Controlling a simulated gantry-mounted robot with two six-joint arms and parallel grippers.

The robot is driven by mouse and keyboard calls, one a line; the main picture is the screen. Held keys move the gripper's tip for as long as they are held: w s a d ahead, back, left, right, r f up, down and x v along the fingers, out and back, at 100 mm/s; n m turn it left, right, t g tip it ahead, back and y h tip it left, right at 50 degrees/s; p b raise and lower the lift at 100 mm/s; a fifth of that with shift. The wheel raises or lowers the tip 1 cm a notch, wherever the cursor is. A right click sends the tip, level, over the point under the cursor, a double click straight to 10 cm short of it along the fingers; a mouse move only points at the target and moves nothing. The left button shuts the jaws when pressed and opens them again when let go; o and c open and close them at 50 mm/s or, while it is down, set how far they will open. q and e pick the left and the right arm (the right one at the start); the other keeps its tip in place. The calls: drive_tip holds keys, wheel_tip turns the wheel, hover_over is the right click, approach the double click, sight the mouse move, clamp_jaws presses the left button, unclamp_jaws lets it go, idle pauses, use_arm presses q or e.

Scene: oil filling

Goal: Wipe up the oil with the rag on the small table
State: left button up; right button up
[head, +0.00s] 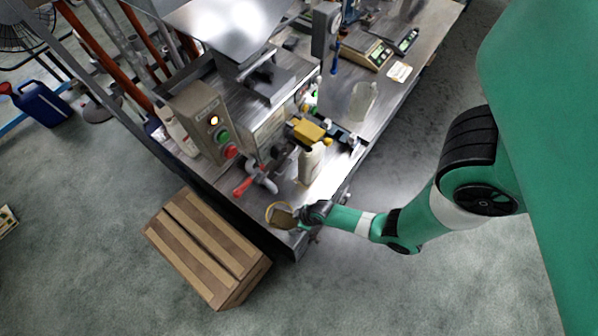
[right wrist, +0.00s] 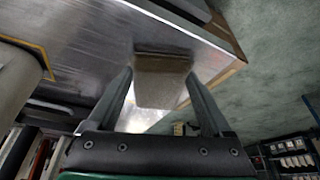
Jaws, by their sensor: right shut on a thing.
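The rag (right wrist: 162,80) is a tan folded pad between the two fingers of my right gripper (right wrist: 165,88) in the right wrist view. In the head view my right gripper (head: 302,214) is at the near corner of the metal table (head: 232,187). A brownish patch with a yellow rim (head: 279,215) shows at its fingertips; rag and oil are hard to tell apart there. I cannot tell whether the rag touches the tabletop. My left gripper is in neither view.
A pale bottle (head: 311,161) and a red-handled valve (head: 244,187) stand close to the gripper. A control box (head: 207,122) is behind them. A clear jug (head: 362,101) and scales (head: 366,51) stand farther back.

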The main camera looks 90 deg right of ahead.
sight(285, 225)
drive_tip(key=a, duration=0.1)
drive_tip(key=w+a, duration=0.1)
drive_tip(key=shift+w+a, duration=0.3)
drive_tip(key=s+d, duration=0.1)
drive_tip(key=d, duration=0.1)
drive_tip(key=s+d, duration=0.1)
drive_tip(key=d, duration=0.2)
drive_tip(key=s+d+b, duration=0.1)
drive_tip(key=d, duration=0.2)
drive_tip(key=shift+d, duration=0.2)
drive_tip(key=shift+w+a, duration=0.25)
drive_tip(key=shift+a, duration=0.15)
drive_tip(key=w+a, duration=0.1)
drive_tip(key=a, duration=0.1)
drive_tip(key=w+a, duration=0.1)
drive_tip(key=a, duration=0.1)
drive_tip(key=w+a+p, duration=0.1)
drive_tip(key=w+a, duration=0.1)
drive_tip(key=shift+w+a, duration=0.1)
drive_tip(key=shift+a, duration=0.15)
drive_tip(key=shift+s+d, duration=0.5)
drive_tip(key=shift+d, duration=0.25)
drive_tip(key=shift+s+d, duration=0.5)
drive_tip(key=shift+d, duration=0.25)
